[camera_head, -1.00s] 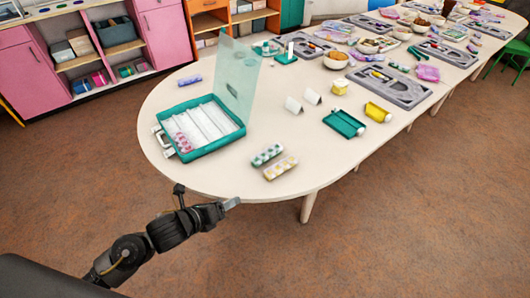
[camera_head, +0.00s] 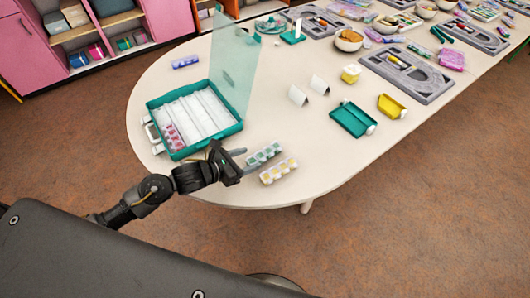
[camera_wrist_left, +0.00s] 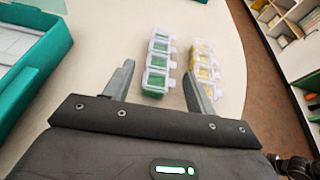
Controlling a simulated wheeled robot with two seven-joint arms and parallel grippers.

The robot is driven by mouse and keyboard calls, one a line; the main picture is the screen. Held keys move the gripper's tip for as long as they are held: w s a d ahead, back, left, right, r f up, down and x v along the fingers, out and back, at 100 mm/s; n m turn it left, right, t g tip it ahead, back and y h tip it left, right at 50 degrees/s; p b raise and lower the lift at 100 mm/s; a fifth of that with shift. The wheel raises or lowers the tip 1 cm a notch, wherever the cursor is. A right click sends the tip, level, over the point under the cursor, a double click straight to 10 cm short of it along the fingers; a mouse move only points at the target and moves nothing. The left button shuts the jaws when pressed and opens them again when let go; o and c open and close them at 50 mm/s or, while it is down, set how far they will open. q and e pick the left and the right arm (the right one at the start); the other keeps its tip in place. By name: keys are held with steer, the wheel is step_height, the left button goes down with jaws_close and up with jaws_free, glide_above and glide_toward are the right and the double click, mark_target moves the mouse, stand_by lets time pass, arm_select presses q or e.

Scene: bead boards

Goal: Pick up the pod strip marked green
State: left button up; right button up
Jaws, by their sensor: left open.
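The green-marked pod strip (camera_head: 263,154) lies on the table near its front edge. In the left wrist view the same strip (camera_wrist_left: 157,63) shows several clear compartments with green contents, its near end between my fingertips. The yellow-marked pod strip (camera_head: 278,170) lies beside it, nearer the edge; it also shows in the left wrist view (camera_wrist_left: 203,62). My left gripper (camera_head: 242,160) is open at the near end of the green strip; in the left wrist view its fingers (camera_wrist_left: 157,82) point along it. Contact cannot be told. My right gripper is not in view.
A teal case (camera_head: 238,126) with a raised clear lid stands left of the strips, holding a pink strip (camera_head: 173,137). A blue strip (camera_head: 185,62) lies behind the case. Teal (camera_head: 352,119) and yellow (camera_head: 392,106) trays lie to the right. The table between is clear.

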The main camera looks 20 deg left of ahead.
mark_target(261, 155)
arm_select(q)
steer(key=shift+w+d+f, duration=0.15)
steer(key=shift+w+d, duration=0.35)
steer(key=shift+w, duration=0.1)
steer(key=p+x, duration=0.1)
steer(key=x, duration=0.2)
steer(key=shift+w+d+f, duration=0.1)
steer(key=shift+w+f, duration=0.15)
steer(key=shift+w, duration=0.05)
steer(key=shift+w+d+f+p, duration=0.25)
steer(key=shift+w+d+p, duration=0.05)
steer(key=shift+w, duration=0.05)
steer(key=shift+c, duration=0.6)
steer(key=c, duration=0.7)
steer(key=shift+c, duration=0.3)
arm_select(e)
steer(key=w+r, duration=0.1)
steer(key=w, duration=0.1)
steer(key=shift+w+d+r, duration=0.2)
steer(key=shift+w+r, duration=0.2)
arm_select(q)
steer(key=shift+c, duration=0.2)
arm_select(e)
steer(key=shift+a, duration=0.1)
